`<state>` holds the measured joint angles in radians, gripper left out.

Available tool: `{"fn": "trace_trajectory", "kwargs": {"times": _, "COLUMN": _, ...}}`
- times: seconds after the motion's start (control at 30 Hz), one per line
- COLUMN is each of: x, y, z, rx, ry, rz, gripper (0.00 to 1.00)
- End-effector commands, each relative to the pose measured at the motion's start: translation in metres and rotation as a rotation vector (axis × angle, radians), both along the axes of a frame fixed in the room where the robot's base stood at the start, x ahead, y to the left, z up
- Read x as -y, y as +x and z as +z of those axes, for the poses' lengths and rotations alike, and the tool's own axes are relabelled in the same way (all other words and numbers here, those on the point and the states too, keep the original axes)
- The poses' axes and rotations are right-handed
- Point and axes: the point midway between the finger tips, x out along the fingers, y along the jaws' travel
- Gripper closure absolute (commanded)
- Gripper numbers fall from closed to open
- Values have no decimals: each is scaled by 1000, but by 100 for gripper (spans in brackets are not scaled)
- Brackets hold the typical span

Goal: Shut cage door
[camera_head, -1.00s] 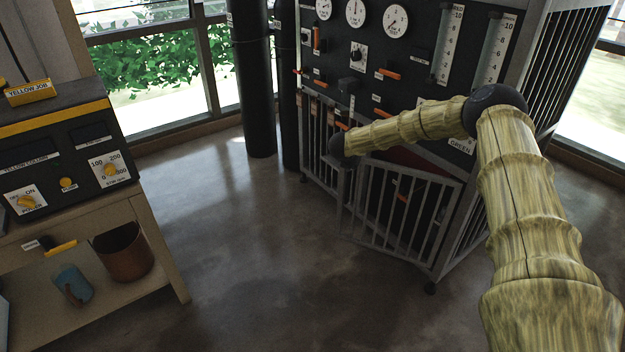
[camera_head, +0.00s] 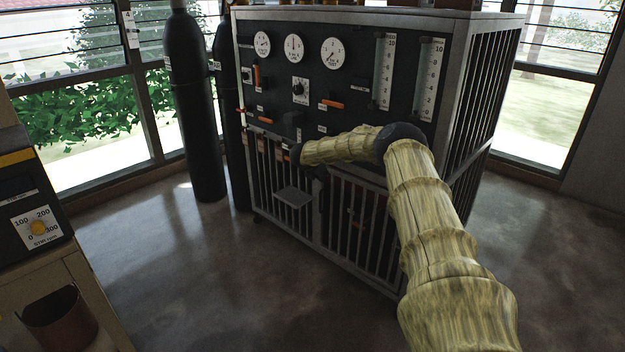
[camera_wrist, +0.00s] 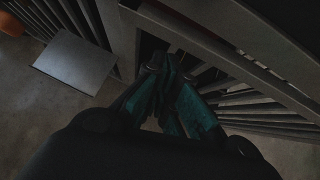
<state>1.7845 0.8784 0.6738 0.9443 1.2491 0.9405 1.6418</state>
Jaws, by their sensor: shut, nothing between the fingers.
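The cage door (camera_head: 352,222) is a grey barred panel low on the front of the cage (camera_head: 455,115). It stands flush or nearly flush with the front; I cannot tell whether it is fully shut. My gripper (camera_head: 319,205) points down in front of the cage, at the door's left edge, partly hidden by my arm. In the wrist view my gripper (camera_wrist: 165,72) has its teal fingers together and empty, close to the door's bars (camera_wrist: 240,100) and the upright post (camera_wrist: 120,35). I cannot tell whether they touch.
A grey plate (camera_head: 293,196) juts from the cage front left of my gripper. Black cylinders (camera_head: 195,110) stand left of the cage. A bench with a control box (camera_head: 35,215) is at the far left. The floor (camera_head: 215,270) in front is clear.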

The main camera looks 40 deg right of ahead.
Motion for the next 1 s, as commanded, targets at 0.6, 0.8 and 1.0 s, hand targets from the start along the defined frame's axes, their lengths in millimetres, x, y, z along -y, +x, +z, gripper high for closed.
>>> {"fn": "trace_trajectory", "kwargs": {"times": 0.6, "x": -17, "y": 4, "z": 0, "rx": -1, "ry": 2, "rz": 8, "gripper": 100}}
{"fn": "trace_trajectory", "kwargs": {"times": 0.8, "x": -57, "y": 10, "z": 5, "rx": 0, "ry": 2, "rz": 16, "gripper": 100}}
{"fn": "trace_trajectory", "kwargs": {"times": 1.0, "x": -81, "y": 8, "z": 31, "rx": 2, "ry": 2, "rz": 16, "gripper": 100}}
